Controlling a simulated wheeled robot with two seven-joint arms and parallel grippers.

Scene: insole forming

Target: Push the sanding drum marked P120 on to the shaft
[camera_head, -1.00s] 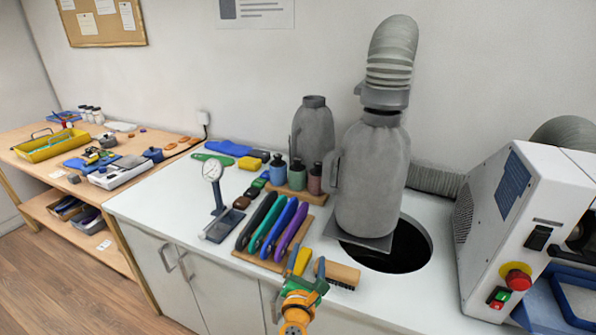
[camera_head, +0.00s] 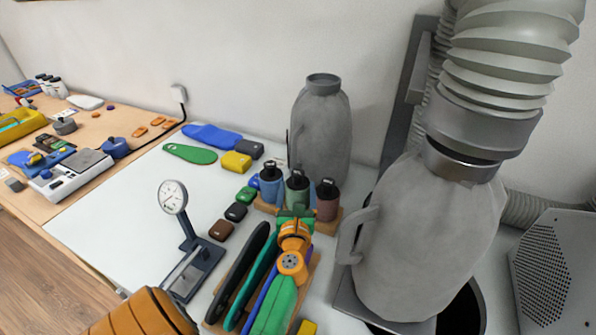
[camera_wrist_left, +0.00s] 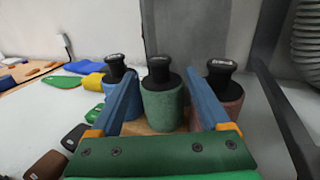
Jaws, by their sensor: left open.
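Three sanding drums stand upright on a wooden base (camera_head: 328,226): a blue one (camera_head: 271,188), a green one (camera_head: 297,194) and a reddish one (camera_head: 327,204), each with a black top. The marks on the tops are too small to read, so I cannot tell which is P120. My left gripper (camera_head: 296,214) is just in front of the green drum. In the left wrist view my gripper (camera_wrist_left: 161,78) is open, its blue fingers pointing at the green drum (camera_wrist_left: 162,108), which shows between them. I cannot tell whether they touch it. The shaft and my right gripper are not in view.
A large grey jug-like vessel (camera_head: 420,245) under a ribbed hose (camera_head: 505,70) stands close on the right, with a smaller one (camera_head: 320,130) behind the drums. A dial gauge (camera_head: 173,197) stands left. The worktop (camera_head: 110,205) is clear at left.

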